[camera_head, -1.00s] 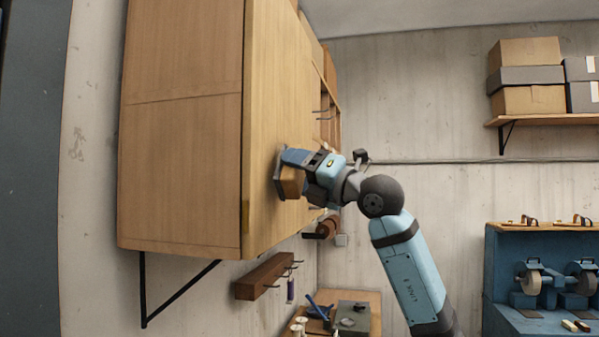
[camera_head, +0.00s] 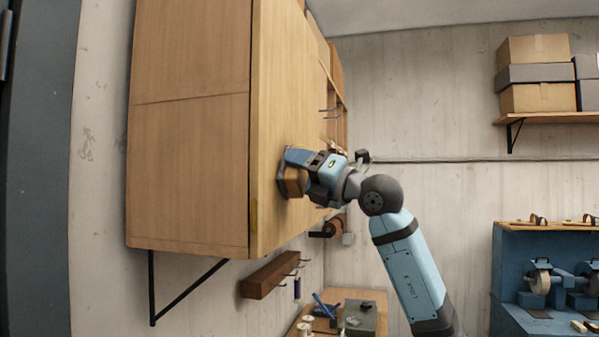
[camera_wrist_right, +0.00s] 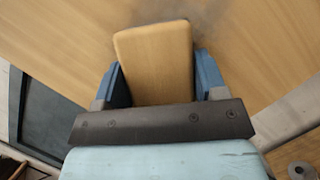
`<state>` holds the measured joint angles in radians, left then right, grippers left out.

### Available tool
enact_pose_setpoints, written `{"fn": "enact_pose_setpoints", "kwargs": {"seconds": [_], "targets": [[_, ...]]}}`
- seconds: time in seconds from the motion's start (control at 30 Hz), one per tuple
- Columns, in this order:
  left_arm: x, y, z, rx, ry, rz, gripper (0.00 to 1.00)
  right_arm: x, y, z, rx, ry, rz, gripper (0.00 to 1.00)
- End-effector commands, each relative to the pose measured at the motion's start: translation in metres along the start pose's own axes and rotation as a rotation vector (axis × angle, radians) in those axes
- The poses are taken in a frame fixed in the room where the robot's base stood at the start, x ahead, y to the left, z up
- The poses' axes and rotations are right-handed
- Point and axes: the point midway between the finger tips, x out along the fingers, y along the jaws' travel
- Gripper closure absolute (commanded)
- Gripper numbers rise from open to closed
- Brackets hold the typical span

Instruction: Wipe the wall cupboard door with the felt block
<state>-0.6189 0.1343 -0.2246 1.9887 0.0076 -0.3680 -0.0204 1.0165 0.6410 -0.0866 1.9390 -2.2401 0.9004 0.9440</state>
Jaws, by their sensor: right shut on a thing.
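The wall cupboard (camera_head: 190,140) hangs on the wall at the left in the head view, its wooden door (camera_head: 285,100) facing right. My right gripper (camera_head: 296,172) is shut on the felt block (camera_head: 294,183), which has a tan wooden back and a dark edge at the door. The block is at the door's surface, in its lower part. In the right wrist view the block (camera_wrist_right: 156,60) sits between both blue fingers, and a greyish smudge shows on the door (camera_wrist_right: 245,45) beyond it. The block's felt face is hidden. My left gripper is out of view.
A dark wooden hook rail (camera_head: 272,275) and a workbench with tools (camera_head: 375,300) are below the cupboard. A shelf (camera_head: 560,117) with boxes is at the upper right. A blue bench (camera_head: 515,275) with grinding wheels stands at the lower right.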

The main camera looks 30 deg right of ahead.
Motion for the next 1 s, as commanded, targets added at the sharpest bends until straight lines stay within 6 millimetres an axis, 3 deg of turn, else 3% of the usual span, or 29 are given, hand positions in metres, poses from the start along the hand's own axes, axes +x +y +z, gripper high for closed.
{"fn": "enact_pose_setpoints", "kwargs": {"seconds": [1.0], "targets": [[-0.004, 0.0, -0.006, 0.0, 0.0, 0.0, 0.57, 0.019, -0.048, 0.041, 0.0, -0.001, -0.002, 0.54]]}}
